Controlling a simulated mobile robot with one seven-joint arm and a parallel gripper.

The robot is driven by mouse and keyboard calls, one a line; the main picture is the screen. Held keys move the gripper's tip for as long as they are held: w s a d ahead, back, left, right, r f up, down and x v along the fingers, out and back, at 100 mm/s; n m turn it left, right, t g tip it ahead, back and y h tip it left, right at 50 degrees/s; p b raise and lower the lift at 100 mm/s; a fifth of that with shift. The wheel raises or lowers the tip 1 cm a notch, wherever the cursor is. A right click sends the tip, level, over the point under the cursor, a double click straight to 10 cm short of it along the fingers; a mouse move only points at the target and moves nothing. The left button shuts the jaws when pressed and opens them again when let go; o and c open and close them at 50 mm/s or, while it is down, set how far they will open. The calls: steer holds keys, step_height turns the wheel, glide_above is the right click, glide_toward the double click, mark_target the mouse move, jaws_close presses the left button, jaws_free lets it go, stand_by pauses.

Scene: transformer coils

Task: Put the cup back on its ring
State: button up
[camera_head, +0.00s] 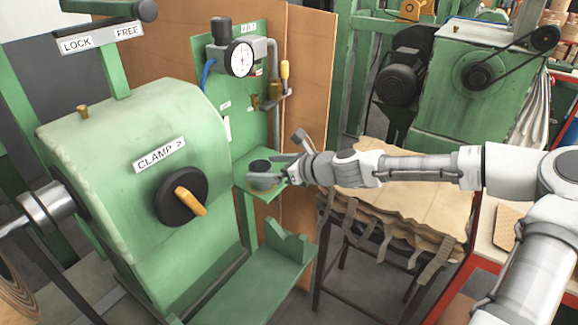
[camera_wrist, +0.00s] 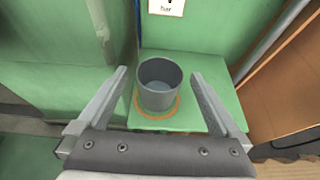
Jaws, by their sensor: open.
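The cup (camera_wrist: 159,92) is a dark grey, open-topped metal cup. It stands upright on an orange ring (camera_wrist: 176,108) marked on a small green shelf (camera_wrist: 200,119). The ring shows around the cup's base in the wrist view. In the head view the cup (camera_head: 262,172) is partly hidden by my gripper (camera_head: 274,172). My gripper is open, with one finger on either side of the cup in the wrist view (camera_wrist: 159,85). A gap shows between each finger and the cup there, so the fingers look apart from it.
A green panel with a pressure gauge (camera_head: 239,58) rises behind the shelf. A green machine housing with a black and orange clamp knob (camera_head: 182,196) stands to the left. A brown board (camera_head: 308,100) stands behind. A table (camera_head: 400,180) with brown sheets lies under my arm.

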steer(key=p+v, duration=0.1)
steer(key=v, duration=0.8)
steer(key=shift+r, duration=0.2)
steer(key=shift+s+d, duration=0.1)
steer(key=shift+s, duration=0.05)
